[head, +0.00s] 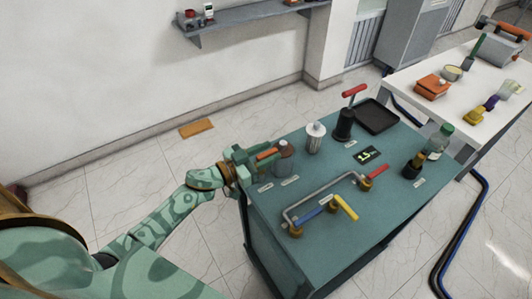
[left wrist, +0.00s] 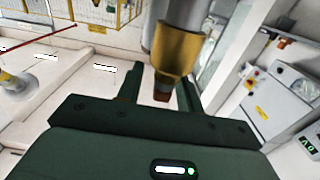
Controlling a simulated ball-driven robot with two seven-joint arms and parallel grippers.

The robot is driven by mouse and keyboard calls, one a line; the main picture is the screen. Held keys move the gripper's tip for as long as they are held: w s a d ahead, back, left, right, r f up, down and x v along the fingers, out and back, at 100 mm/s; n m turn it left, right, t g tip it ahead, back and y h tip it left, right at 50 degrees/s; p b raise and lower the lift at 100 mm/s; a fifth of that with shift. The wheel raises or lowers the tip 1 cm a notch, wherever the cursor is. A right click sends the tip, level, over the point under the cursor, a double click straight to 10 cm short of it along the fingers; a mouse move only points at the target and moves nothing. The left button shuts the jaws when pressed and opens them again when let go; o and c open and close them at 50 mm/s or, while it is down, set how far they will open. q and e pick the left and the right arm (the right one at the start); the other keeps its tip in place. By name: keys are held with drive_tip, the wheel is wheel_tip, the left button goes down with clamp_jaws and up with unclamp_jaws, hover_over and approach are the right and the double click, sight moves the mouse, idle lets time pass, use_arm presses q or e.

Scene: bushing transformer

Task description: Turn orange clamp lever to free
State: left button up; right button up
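The orange clamp lever (head: 267,153) is at the left edge of the teal cart, beside a grey bushing with a brownish top (head: 284,148). My left gripper (head: 256,158) is at the lever, with its fingers around it. In the left wrist view my left gripper (left wrist: 160,92) has its fingers apart. A gold-orange piece (left wrist: 177,50) with a dark reddish tip reaches down between them, with gaps visible at the sides. Whether a finger touches it is unclear. My right gripper is not in view.
The teal cart (head: 345,240) carries a white-topped canister (head: 315,138), a red-handled black post (head: 346,120), a black tray (head: 377,116), a bent pipe with red, blue and yellow handles, and a bottle (head: 438,141). A white table (head: 430,75) stands behind. Floor left of the cart is mostly clear.

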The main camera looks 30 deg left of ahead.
use_arm(q)
drive_tip(key=shift+c, duration=0.9)
clamp_jaws()
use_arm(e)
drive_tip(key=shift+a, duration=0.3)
